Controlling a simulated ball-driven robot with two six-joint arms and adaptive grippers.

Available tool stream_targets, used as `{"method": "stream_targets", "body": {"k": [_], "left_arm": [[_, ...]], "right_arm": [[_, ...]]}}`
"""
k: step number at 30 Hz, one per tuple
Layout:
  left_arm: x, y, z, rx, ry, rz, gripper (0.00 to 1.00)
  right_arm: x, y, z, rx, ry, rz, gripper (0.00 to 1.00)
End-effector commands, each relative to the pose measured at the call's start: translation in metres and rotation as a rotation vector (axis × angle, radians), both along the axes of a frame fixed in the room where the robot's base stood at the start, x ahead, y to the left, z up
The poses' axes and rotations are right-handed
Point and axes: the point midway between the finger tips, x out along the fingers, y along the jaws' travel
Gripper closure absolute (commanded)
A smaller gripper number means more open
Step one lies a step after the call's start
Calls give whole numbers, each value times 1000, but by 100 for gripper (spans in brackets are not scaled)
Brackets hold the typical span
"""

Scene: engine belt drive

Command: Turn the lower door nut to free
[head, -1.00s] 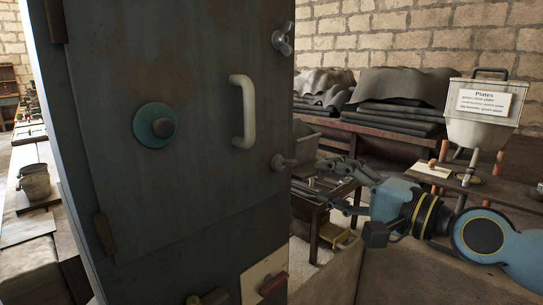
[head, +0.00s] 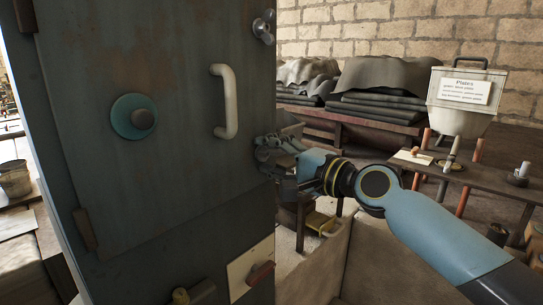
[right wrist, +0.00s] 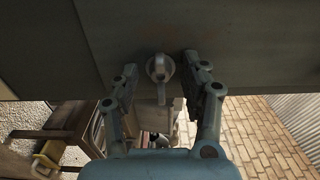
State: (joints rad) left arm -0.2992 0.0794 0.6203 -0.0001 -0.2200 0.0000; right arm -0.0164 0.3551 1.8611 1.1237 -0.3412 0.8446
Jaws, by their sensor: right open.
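The lower door nut (right wrist: 160,68) is a pale metal wing nut at the edge of the dark cabinet door. In the right wrist view it sits between the two fingers of my right gripper (right wrist: 158,80), with a gap on each side. My right gripper (head: 262,160) is open at the door's right edge in the head view, and its fingers hide the lower nut there. The upper door nut (head: 262,28) is at the top right of the door (head: 170,60). My left gripper is in no view.
A white handle (head: 228,102) and a teal round knob (head: 134,117) stand out from the door. A small plate with a latch (head: 258,273) is below. Right of the cabinet are a table with a white bin (head: 462,100) and a bench with dark sheets (head: 385,95).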

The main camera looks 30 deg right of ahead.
Motion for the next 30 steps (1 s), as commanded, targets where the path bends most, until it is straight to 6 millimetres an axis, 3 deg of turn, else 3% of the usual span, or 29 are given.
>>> {"method": "stream_targets", "body": {"k": [3,13,23,30], "left_arm": [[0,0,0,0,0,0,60],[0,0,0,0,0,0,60],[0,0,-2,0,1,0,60],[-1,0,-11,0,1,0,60]], "right_arm": [[0,0,0,0,0,0,55],[0,0,0,0,0,0,99],[0,0,0,-21,-7,0,100],[0,0,-2,-126,-44,1,100]]}}
